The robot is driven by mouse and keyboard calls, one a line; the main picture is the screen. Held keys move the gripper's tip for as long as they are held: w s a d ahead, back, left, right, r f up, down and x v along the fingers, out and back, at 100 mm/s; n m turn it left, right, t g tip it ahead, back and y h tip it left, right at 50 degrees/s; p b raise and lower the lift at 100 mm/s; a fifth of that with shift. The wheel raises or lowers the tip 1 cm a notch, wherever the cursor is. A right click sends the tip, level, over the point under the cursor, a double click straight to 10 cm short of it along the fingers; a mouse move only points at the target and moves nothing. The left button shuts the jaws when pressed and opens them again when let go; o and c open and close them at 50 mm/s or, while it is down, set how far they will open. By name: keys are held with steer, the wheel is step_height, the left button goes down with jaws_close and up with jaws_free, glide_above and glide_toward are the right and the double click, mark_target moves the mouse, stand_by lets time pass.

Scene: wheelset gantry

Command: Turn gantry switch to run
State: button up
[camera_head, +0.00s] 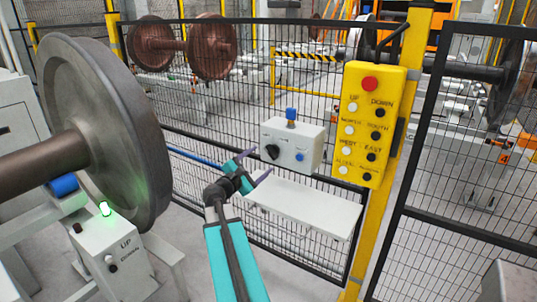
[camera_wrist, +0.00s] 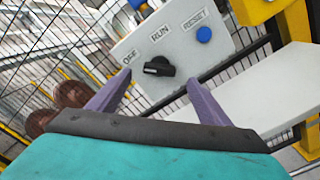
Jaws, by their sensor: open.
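The gantry switch is a black rotary knob (camera_wrist: 158,67) on a white control box (camera_head: 306,150); in the head view the knob (camera_head: 272,151) is at the box's left side. In the wrist view, the labels OFF (camera_wrist: 129,59) and RUN (camera_wrist: 160,33) stand above it. The knob's handle lies roughly level in that view, a pale mark at its left end, nearer OFF than RUN. My gripper (camera_head: 256,166) is open and empty, in front of the box. Its purple fingertips (camera_wrist: 158,76) lie either side of the knob in the wrist view, apparently apart from it.
A blue RESET button (camera_wrist: 204,34) is right of the knob. A white shelf (camera_head: 305,207) is below the box. A yellow pendant (camera_head: 368,125) with a red button hangs on the yellow post, right. Black mesh fence stands behind; a large wheel (camera_head: 110,130) is left.

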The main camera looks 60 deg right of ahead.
mark_target(270, 153)
steer(key=shift+d+p, duration=0.65)
steer(key=shift+d, duration=2.9)
steer(key=c, duration=0.9)
steer(key=shift+a, duration=0.3)
steer(key=shift+c, duration=0.7)
steer(key=shift+d, duration=0.25)
